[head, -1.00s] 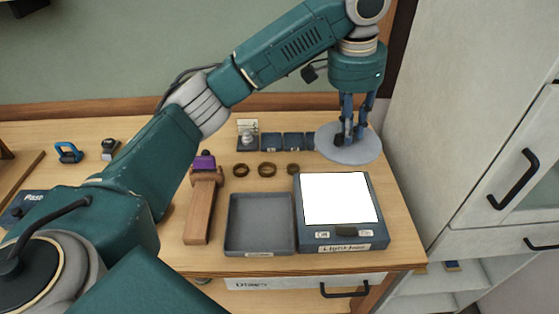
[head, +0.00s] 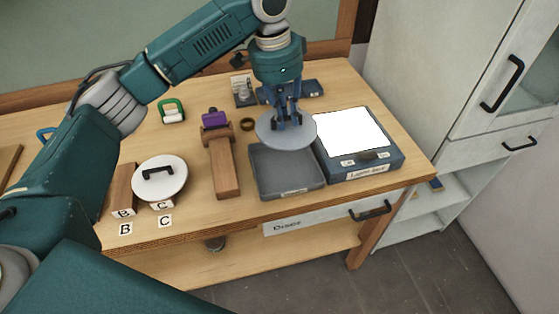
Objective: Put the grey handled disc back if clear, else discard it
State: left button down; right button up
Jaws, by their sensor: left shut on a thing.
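My left gripper (head: 287,120) points down and is shut on the grey handled disc (head: 272,137), gripping it at its top centre, where the fingers hide the handle. The disc is roughly level, above the table, and overlaps the back edge of the grey tray (head: 288,183) and the left edge of the light box (head: 390,160) in the head view. The light box has a bright white panel. The tray looks empty where it shows. My right gripper is not in view.
A pale disc with a black handle (head: 175,188) rests at the left near labels B and C (head: 165,221). A wooden block tool with a purple top (head: 224,172) stands left of the tray. A brown ring (head: 248,124) lies behind. A white cabinet (head: 440,70) stands right.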

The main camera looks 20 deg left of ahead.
pick_arm(q)
notch_tip(320, 180, down, 11)
jog(key=shift+s+a+f+p, duration=0.1)
jog(key=shift+a+p, duration=0.05)
jog(key=shift+p, duration=0.7)
notch_tip(320, 180, down, 3)
jog(key=shift+f+p, duration=0.2)
jog(key=shift+p, duration=0.1)
jog(key=shift+f, duration=0.2)
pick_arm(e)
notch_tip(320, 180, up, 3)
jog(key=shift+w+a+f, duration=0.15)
pick_arm(q)
jog(key=shift+f, duration=0.1)
jog(key=c, duration=1.6)
grip_release()
jog(key=shift+c, duration=0.2)
